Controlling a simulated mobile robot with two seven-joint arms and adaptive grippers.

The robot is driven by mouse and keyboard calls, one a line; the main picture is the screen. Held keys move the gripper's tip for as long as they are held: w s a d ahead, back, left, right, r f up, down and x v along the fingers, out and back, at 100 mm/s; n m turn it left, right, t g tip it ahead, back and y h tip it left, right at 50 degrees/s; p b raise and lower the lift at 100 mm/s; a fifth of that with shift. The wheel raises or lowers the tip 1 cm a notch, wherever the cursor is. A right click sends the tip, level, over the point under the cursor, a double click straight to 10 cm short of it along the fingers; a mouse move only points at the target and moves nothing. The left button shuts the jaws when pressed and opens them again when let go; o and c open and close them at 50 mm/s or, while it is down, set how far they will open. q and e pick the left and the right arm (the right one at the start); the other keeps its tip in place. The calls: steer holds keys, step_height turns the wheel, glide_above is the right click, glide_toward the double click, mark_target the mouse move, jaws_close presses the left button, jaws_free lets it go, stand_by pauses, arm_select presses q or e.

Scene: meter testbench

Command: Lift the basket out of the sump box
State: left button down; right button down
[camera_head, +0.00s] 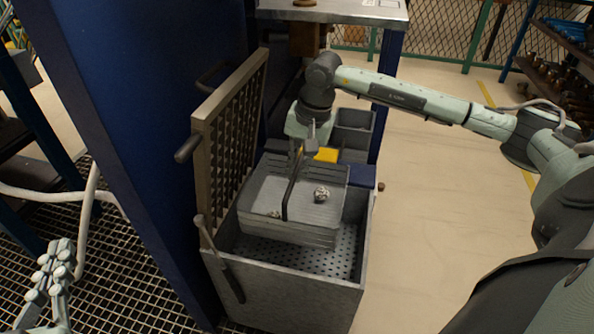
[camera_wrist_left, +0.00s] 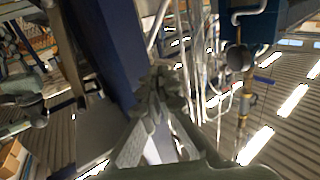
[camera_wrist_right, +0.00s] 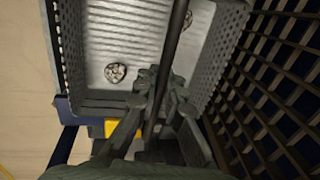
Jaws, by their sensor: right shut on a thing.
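The grey basket (camera_head: 275,230) hangs within the sump box (camera_head: 290,290), with its upper part above the box's front rim. The box's perforated floor shows in front of it. Two small speckled lumps lie in the basket, one (camera_head: 321,194) right of the handle. My right gripper (camera_head: 308,150) is shut on the basket's dark bar handle (camera_wrist_right: 172,50), above the basket. Any gap under the basket is hard to see. My left gripper (camera_head: 52,268) is far left, away from the basket; its fingers meet with nothing between them in the left wrist view (camera_wrist_left: 158,88).
A slatted grate lid (camera_head: 232,135) stands upright along the box's left side. A blue cabinet wall (camera_head: 130,120) rises further left. Grey bins (camera_head: 354,130) and a yellow piece (camera_head: 326,154) sit behind the box. The floor (camera_head: 440,230) on the right is clear.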

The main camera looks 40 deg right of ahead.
steer(key=shift+r+p, duration=0.3)
steer(key=shift+r, duration=0.35)
steer(key=shift+r+p, duration=0.3)
steer(key=shift+r, duration=0.75)
steer(key=shift+r+p, duration=0.45)
steer(key=shift+p, duration=0.1)
steer(key=shift+r+p, duration=0.3)
steer(key=shift+r, duration=0.65)
steer(key=shift+r+p, duration=0.6)
arm_select(q)
steer(key=s+a+f+g+y, duration=0.3)
steer(key=s+a+f+g, duration=0.2)
steer(key=a+f, duration=0.2)
steer(key=s+a+f+n+g+y, duration=0.1)
steer(key=s+a+f+g+y, duration=0.2)
steer(key=s+a+f+g, duration=0.3)
steer(key=shift+a+f+n+g+y, duration=0.3)
steer(key=shift+a+f, duration=0.65)
steer(key=shift+f, duration=0.85)
arm_select(e)
steer(key=shift+r, duration=0.4)
